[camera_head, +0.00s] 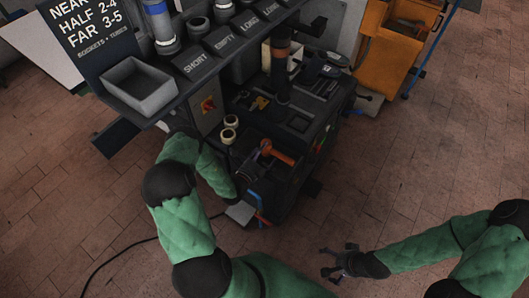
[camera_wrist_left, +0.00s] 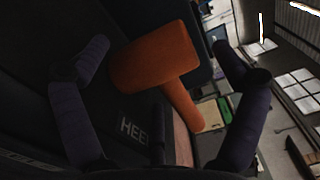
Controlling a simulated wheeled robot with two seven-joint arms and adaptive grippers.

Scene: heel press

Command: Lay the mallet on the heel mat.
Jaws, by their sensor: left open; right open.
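The orange mallet (camera_head: 283,157) lies over the dark front part of the bench. In the left wrist view the orange mallet head (camera_wrist_left: 150,58) and its handle (camera_wrist_left: 183,104) show between two dark purple fingers. My left gripper (camera_wrist_left: 165,60) is open around the view of the mallet, and no finger clearly touches it. White letters "HEE" (camera_wrist_left: 133,130) show on a dark surface beside the handle, partly covered. The heel mat's outline cannot be made out, so I cannot tell if the mallet rests on it. My right gripper (camera_head: 338,262) is open and empty above the floor.
A dark post (camera_head: 281,75) stands behind the mallet on the bench. A shelf with a grey bin (camera_head: 138,87) and labelled slots is at the upper left. An orange cabinet (camera_head: 395,55) is at the back right. Floor is clear at right.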

